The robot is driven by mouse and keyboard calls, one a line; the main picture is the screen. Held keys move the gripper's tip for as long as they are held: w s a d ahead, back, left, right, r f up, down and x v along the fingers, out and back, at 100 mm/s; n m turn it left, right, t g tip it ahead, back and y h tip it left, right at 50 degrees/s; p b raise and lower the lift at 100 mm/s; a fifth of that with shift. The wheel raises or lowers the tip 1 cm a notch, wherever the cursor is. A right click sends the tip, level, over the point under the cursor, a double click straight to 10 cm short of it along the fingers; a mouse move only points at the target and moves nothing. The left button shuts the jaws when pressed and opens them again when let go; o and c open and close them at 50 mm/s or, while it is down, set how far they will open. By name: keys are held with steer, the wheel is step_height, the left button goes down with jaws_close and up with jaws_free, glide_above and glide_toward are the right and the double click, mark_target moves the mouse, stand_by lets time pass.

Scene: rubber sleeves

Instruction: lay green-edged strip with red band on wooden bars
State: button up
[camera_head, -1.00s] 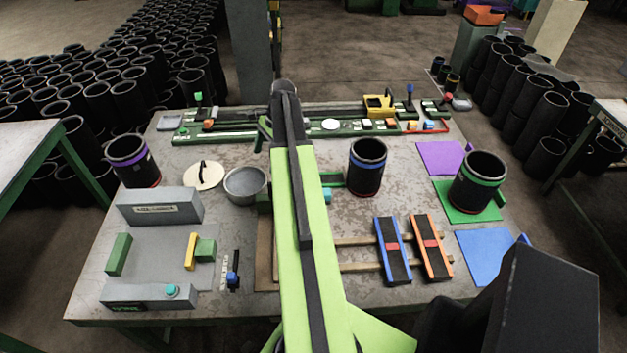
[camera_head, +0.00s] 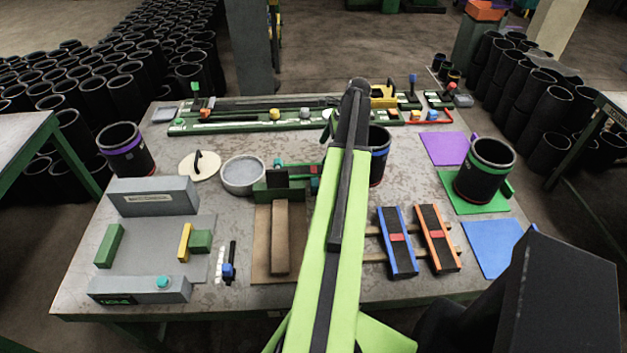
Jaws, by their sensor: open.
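Two wooden bars (camera_head: 373,257) lie on the table right of my arm, their left part hidden behind it. A blue-edged dark strip (camera_head: 397,258) and an orange-edged dark strip (camera_head: 438,255), each with a red band, lie across them side by side. A partly hidden green-edged piece with red on it (camera_head: 302,168) shows left of my arm, behind the brown board; it may be the green-edged strip, but I cannot tell for sure. My gripper is hidden behind my green arm, so its place relative to the strip does not show.
A brown board (camera_head: 262,270) with a block (camera_head: 281,238) lies left of my arm. Black sleeves stand at left (camera_head: 126,152), behind my arm (camera_head: 380,160), and on a green mat (camera_head: 468,205) at right. A grey bowl (camera_head: 243,178) sits mid-left. The blue mat (camera_head: 493,246) is clear.

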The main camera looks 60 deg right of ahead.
mark_target(313, 169)
steer(key=b+x, duration=0.2)
steer(key=x, duration=0.2)
steer(key=shift+f+b, duration=0.25)
steer(key=shift+b, duration=0.1)
steer(key=shift+w+a+f, duration=0.1)
steer(key=shift+f, duration=0.05)
steer(key=b+x, duration=0.5)
steer(key=shift+f, duration=0.1)
steer(key=c, duration=1.6)
steer(key=shift+c, duration=0.2)
steer(key=shift+r, duration=0.3)
